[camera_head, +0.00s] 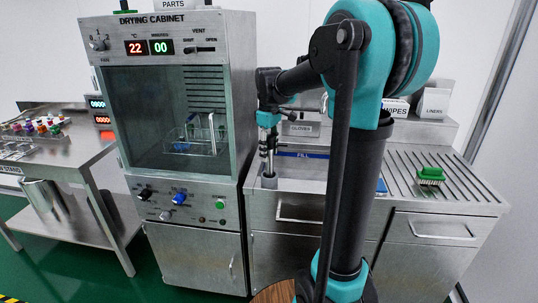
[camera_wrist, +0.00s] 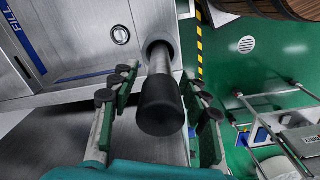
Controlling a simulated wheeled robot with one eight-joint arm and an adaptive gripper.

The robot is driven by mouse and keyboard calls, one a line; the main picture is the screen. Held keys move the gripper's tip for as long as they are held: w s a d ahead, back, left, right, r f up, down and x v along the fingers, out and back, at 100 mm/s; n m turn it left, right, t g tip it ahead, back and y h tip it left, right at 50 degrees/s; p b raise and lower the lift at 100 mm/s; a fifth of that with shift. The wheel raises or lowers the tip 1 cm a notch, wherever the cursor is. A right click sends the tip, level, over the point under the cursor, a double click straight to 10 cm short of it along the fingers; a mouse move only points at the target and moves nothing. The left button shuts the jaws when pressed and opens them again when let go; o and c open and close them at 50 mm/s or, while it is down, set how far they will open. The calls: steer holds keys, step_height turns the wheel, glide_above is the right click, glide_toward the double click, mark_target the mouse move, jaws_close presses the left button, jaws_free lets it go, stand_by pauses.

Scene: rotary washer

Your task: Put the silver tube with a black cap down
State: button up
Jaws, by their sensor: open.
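The silver tube (camera_wrist: 162,62) with a black cap (camera_wrist: 160,108) shows in the middle of the wrist view, cap towards the camera. My gripper (camera_wrist: 158,92) is open, with one finger on each side of the tube and visible gaps beside the cap. In the head view my gripper (camera_head: 267,143) points down over the counter's left front corner, above a grey cylindrical piece (camera_head: 269,181).
The drying cabinet (camera_head: 180,190) stands close on the left of my gripper. A sink basin (camera_head: 302,168) lies just right of it. A green brush (camera_head: 430,175) rests on the ribbed drainboard (camera_head: 465,192). A steel table (camera_head: 50,153) with small coloured items stands far left.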

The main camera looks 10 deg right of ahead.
step_height(320, 180, up, 11)
steer(key=shift+f, duration=0.1)
stand_by(0.5)
